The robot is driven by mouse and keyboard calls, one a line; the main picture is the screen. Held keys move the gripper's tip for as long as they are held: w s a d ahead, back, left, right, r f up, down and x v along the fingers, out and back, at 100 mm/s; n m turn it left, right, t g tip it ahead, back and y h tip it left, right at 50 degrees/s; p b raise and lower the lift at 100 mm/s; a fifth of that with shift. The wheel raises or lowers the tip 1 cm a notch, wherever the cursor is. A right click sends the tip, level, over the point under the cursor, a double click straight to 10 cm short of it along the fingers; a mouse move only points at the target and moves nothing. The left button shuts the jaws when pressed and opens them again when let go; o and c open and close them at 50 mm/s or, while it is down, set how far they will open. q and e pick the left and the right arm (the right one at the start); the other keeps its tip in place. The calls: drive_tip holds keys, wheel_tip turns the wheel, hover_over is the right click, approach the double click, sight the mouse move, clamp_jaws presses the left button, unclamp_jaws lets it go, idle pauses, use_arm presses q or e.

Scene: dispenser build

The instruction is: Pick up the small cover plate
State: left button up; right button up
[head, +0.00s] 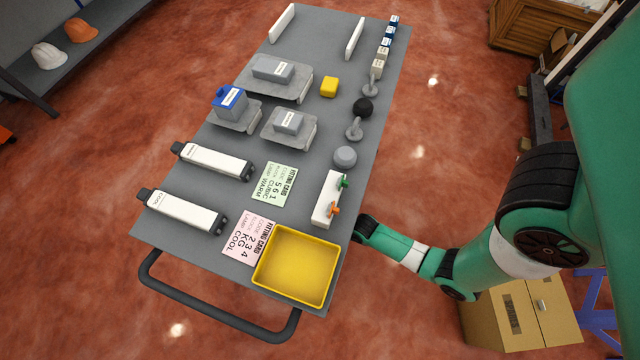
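Two thin white plates stand on edge at the far end of the grey table: one at the left (282,23) and one at the right (354,39). They look alike in size, and I cannot tell which, if either, is the small cover plate. My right arm comes in from the right, and its dark wrist end (366,229) is beside the table's right edge, near the white block with green and orange knobs. Its fingers cannot be made out, and it is well away from both white plates. My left gripper is out of view.
A yellow tray (259,277) lies at the near end beside pink (247,241) and green (273,184) cards. Two white dispenser bodies (184,210) lie at left. Grey blocks on plates (289,136), a yellow cube (329,86) and a knobbed white block (325,203) occupy the middle.

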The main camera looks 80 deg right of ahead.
clamp_jaws()
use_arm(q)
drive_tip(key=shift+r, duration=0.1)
use_arm(e)
drive_tip(key=shift+r, duration=0.1)
idle(0.3)
